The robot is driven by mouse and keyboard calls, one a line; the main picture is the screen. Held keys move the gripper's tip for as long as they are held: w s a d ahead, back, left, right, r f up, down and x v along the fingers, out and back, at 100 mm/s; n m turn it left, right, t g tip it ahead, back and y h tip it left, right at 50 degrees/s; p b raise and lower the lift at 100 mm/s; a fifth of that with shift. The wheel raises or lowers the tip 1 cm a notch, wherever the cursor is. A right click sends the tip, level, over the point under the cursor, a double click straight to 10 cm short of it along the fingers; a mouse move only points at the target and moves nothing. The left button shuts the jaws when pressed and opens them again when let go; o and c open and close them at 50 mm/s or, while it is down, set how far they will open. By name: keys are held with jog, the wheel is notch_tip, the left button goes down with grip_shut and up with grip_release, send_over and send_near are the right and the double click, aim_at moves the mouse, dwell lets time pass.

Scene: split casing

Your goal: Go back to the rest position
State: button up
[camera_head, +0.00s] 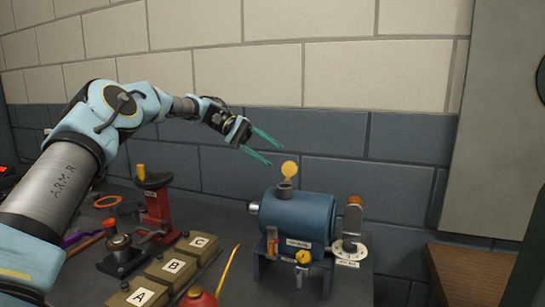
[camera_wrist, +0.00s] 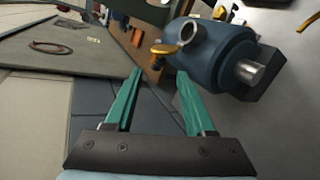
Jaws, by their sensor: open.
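My gripper (camera_head: 262,147) is in the air, up and to the left of the blue casing (camera_head: 297,216). Its two green fingers are spread apart with nothing between them. In the wrist view, the open fingers (camera_wrist: 157,88) point toward the blue casing (camera_wrist: 222,52), which lies beyond them to the right. No contact shows between my gripper and the casing.
Blocks marked A (camera_head: 140,296), B (camera_head: 173,267) and C (camera_head: 199,243) sit on the bench left of the casing. A red press-like tool (camera_head: 156,205) and a red oil can (camera_head: 198,297) with a yellow spout are nearby. A brick wall (camera_head: 330,75) stands behind.

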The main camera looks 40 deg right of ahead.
dwell(0.4)
jog(key=w+a+f+n+t+y, duration=0.1)
jog(key=w+a+f+n+t, duration=0.15)
jog(key=a+f+t, duration=0.65)
jog(key=w+a+f+n+y, duration=0.2)
jog(key=a+f+n, duration=0.1)
jog(key=a, duration=1.3)
jog(key=s+a+f+n+t+y, duration=0.1)
jog(key=s+a, duration=0.4)
jog(key=a, duration=0.7)
jog(key=s+a+f+n+t+y, duration=0.1)
jog(key=s+a+f+t, duration=0.2)
jog(key=a, duration=1)
jog(key=shift+s+a+f+n, duration=0.2)
jog(key=shift+s+n, duration=0.15)
jog(key=shift+s, duration=0.7)
